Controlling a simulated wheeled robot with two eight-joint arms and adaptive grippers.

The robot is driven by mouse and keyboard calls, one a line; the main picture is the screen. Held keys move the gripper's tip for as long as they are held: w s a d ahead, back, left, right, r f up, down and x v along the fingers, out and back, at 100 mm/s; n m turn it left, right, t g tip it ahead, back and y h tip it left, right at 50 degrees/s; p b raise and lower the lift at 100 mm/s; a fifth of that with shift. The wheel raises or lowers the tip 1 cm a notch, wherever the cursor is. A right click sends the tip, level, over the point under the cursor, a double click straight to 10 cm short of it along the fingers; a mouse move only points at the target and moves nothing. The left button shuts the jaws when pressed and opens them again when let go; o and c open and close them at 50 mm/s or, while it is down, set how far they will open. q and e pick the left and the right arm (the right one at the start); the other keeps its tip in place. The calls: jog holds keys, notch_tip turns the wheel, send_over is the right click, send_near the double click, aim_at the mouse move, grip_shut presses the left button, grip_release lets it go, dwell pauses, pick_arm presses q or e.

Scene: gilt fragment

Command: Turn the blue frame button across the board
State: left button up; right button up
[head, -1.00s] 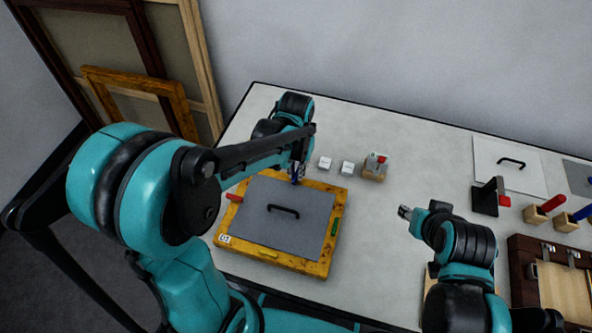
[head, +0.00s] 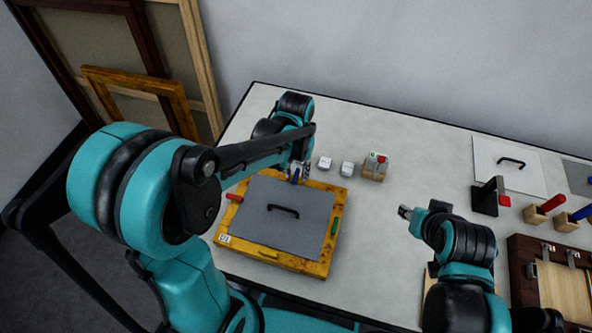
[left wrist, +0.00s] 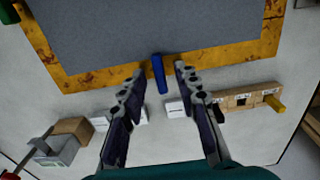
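The gilt frame (head: 226,218) lies flat on the table with the grey board (head: 300,232) and its black handle inside. The blue button (left wrist: 159,74) sits at the middle of the far rail, lying across the rail; its inner end meets the board's edge and its outer end sticks out past the frame. It also shows in the head view (head: 295,176), partly hidden by my left gripper. My left gripper (left wrist: 160,80) is open, one finger on each side of the blue button, with gaps on both sides. My right gripper (head: 404,212) is away to the right over the table; its fingers are too small to judge.
Red (head: 234,198), green (head: 335,226) and yellow (head: 269,255) buttons sit on the other rails. Two white blocks (head: 336,166) and a small holder (head: 375,167) stand behind the frame. A stand (head: 486,197), tools and a case (head: 522,285) are at right.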

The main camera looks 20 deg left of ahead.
pick_arm(q)
notch_tip(320, 180, up, 12)
dwell(0.6)
dwell(0.4)
jog(key=t, duration=0.7)
send_near(296, 175)
jog(key=s+a+r, duration=0.3)
jog(key=s+a, duration=0.1)
jog(key=a, duration=0.1)
jog(key=shift+s+d+f+b, duration=0.1)
jog(key=shift+d+f+b, duration=0.05)
jog(key=shift+b, duration=0.2)
